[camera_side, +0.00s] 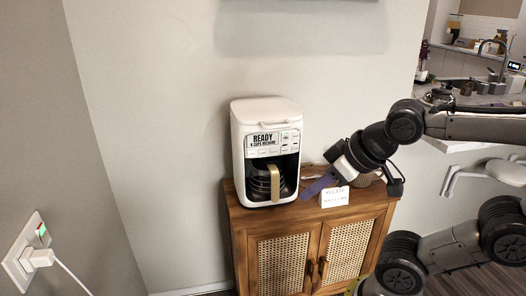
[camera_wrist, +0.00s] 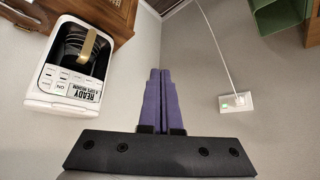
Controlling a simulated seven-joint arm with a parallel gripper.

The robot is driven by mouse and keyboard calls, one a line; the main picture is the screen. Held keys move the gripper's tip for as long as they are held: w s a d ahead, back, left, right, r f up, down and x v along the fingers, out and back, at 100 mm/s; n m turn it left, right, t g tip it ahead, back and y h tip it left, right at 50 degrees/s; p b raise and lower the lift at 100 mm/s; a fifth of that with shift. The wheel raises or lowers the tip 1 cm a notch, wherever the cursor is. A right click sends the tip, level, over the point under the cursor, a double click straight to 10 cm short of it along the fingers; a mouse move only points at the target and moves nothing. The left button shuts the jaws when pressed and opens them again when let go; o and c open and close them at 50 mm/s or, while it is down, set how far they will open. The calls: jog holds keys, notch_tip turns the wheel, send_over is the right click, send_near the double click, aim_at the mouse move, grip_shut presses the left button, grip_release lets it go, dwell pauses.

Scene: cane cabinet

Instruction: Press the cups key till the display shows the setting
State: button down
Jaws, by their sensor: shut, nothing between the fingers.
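A white coffee maker (camera_side: 264,112) stands upright on the cabinet, with a glass carafe (camera_side: 262,183) and tan handle in it. Its display (camera_side: 263,139) reads READY, with a smaller line that looks like a cups number and MEDIUM; the number is not clear. In the wrist view the coffee maker (camera_wrist: 62,103) is upside down at the left. My gripper (camera_side: 307,196), with purple fingers, is shut and empty, right of the machine and apart from the keys. It also shows in the wrist view (camera_wrist: 160,72).
A white card (camera_side: 334,197) with small print stands on the wooden cabinet (camera_side: 312,222), by my gripper. A round object (camera_side: 366,180) is partly hidden behind my wrist. A wall outlet (camera_side: 28,258) with a plug is at left. Free space lies before the machine.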

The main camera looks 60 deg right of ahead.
aim_at(263, 153)
jog(key=w+d+r+t+h, duration=0.1)
jog(key=w+d+r+t, duration=0.15)
jog(key=w, duration=0.55)
jog(key=w+d+r+t, duration=0.1)
jog(key=w+d+t, duration=0.25)
jog(key=w, duration=0.55)
jog(key=d+f+m+g, duration=0.1)
jog(key=d+f+m, duration=0.2)
jog(key=d+f, duration=0.7)
notch_tip(263, 153, down, 4)
jog(key=shift+s+r, duration=0.15)
jog(key=shift+r, duration=0.05)
jog(key=shift+d, duration=0.15)
jog(key=w+d, duration=0.6)
jog(key=shift+w, duration=0.15)
jog(key=shift+w+d, duration=0.1)
jog(key=shift+d, duration=0.1)
dwell(0.6)
jog(key=shift+w+d, duration=0.15)
jog(key=shift+w, duration=0.05)
